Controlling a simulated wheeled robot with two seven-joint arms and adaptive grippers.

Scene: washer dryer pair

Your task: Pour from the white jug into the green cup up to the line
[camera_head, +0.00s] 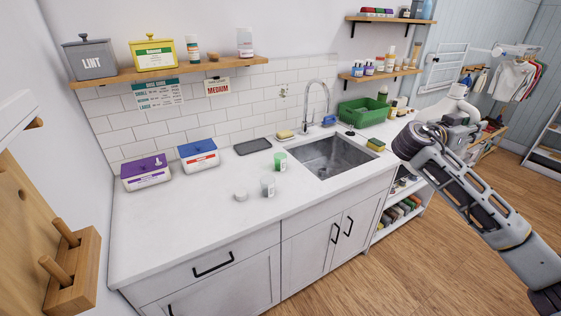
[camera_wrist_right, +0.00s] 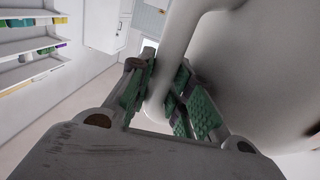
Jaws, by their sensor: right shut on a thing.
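The white jug (camera_head: 463,106) is up at the right of the head view, held clear of the counter. My right gripper (camera_head: 455,122) is shut on it. In the right wrist view the green-padded fingers (camera_wrist_right: 162,92) close around the jug's handle, and the large white body (camera_wrist_right: 275,75) fills the right side. The green cup (camera_head: 280,160) stands upright on the counter left of the sink, well apart from the jug. Its fill line and contents are too small to tell. A sign reading MEDIUM (camera_head: 217,87) hangs under the shelf. My left gripper is not in view.
A pale grey cup (camera_head: 268,185) and a small white round thing (camera_head: 241,195) stand near the green cup. The sink (camera_head: 340,157) with a tall faucet (camera_head: 318,97) and a green basket (camera_head: 363,112) lie toward the right. The counter's front left is clear.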

